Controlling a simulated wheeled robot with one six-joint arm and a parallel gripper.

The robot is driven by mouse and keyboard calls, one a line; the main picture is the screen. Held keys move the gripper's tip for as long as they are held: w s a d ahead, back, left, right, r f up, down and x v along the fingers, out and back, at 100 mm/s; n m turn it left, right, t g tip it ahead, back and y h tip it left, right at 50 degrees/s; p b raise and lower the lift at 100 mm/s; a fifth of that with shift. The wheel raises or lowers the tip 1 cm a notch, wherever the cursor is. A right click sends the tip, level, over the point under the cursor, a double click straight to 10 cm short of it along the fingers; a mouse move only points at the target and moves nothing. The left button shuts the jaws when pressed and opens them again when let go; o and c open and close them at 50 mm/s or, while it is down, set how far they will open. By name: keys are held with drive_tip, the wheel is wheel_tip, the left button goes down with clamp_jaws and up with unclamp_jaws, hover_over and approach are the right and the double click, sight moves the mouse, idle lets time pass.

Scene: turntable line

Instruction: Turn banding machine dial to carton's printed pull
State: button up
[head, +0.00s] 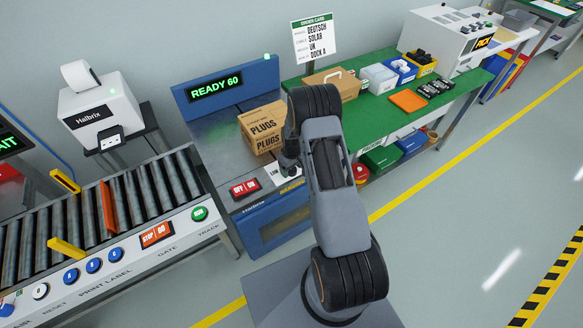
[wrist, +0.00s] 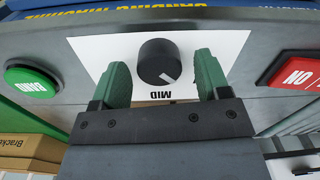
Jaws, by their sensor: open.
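The carton (head: 262,127) stands on the banding machine (head: 222,130). It is brown, with PLUGS printed on it; its smaller print is too small to read. The black round dial (wrist: 158,62) sits on a white plate (wrist: 88,50). Its pale pointer mark points down and slightly right in the wrist view, near the upside-down word MID. My gripper (wrist: 160,64) is open, with one green finger on each side of the dial and visible gaps between. In the head view my arm hides the dial, and the end of my gripper (head: 288,160) is over the machine's front panel.
A green BAND button (wrist: 30,79) and a red ON switch (wrist: 297,72) flank the dial plate. The machine's display (head: 215,86) reads READY 60. A roller conveyor (head: 150,197) is at left. A green bench (head: 375,112) with bins is behind my arm.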

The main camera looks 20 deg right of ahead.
drive_tip(key=shift+f, duration=0.1)
drive_tip(key=c, duration=0.9)
drive_tip(key=shift+f, duration=0.1)
drive_tip(key=shift+f+m+b, duration=0.15)
drive_tip(key=shift+m+b, duration=0.85)
drive_tip(key=shift+b, duration=0.2)
drive_tip(key=shift+m+b, duration=0.75)
drive_tip(key=shift+m, duration=0.15)
drive_tip(key=m+b, duration=0.3)
drive_tip(key=m, duration=0.1)
drive_tip(key=shift+d+m, duration=0.1)
drive_tip(key=shift+m, duration=0.3)
drive_tip(key=shift+r+m, duration=0.25)
drive_tip(key=shift+m, duration=0.05)
